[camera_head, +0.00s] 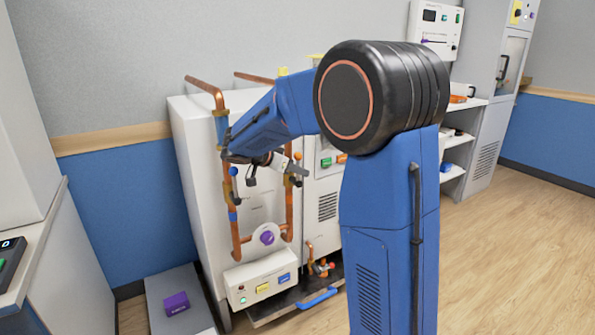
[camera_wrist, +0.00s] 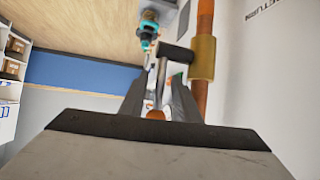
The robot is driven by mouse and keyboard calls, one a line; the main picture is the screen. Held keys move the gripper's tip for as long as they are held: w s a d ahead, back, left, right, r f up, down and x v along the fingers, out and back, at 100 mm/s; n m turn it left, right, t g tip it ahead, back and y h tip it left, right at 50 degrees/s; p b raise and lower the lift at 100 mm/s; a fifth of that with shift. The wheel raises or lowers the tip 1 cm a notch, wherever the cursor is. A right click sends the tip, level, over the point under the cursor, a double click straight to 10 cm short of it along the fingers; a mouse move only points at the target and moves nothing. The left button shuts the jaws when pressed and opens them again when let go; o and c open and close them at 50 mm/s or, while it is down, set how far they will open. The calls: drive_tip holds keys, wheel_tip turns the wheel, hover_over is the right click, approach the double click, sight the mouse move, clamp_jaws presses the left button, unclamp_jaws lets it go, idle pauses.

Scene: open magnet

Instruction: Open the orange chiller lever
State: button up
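The chiller is a white cabinet (camera_head: 258,205) with copper pipes on its front, in the head view. A small orange part (camera_head: 298,156), which may be the lever's tip, shows on the right pipe close to my gripper (camera_head: 294,174). In the wrist view my gripper (camera_wrist: 158,88) has its two dark fingers apart. A thin pale bar and a small orange end (camera_wrist: 155,114) show between them. A dark grey handle piece (camera_wrist: 176,54) lies just beyond the fingertips, beside a brass collar (camera_wrist: 203,58) on the copper pipe. I cannot tell whether either finger touches the lever.
A teal fitting (camera_wrist: 149,28) shows beyond the fingers. A purple round knob (camera_head: 267,238) and a control box (camera_head: 262,281) are lower on the cabinet. A purple block (camera_head: 176,303) lies on a grey box at left. Open wooden floor (camera_head: 510,260) lies at right.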

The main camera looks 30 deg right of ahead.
drive_tip(key=v, duration=1.7)
drive_tip(key=shift+r, duration=0.1)
drive_tip(key=s+f+n+y, duration=0.3)
drive_tip(key=s+f+n, duration=0.2)
drive_tip(key=s, duration=0.7)
drive_tip(key=s+f+n+t+y, duration=0.1)
drive_tip(key=s+f+n+y, duration=0.3)
drive_tip(key=s, duration=0.8)
drive_tip(key=s+a+f+n+t+y, duration=0.1)
drive_tip(key=s+f+n+y, duration=0.3)
drive_tip(key=s, duration=0.8)
wheel_tip(320, 180, down, 3)
drive_tip(key=shift+n, duration=1.2)
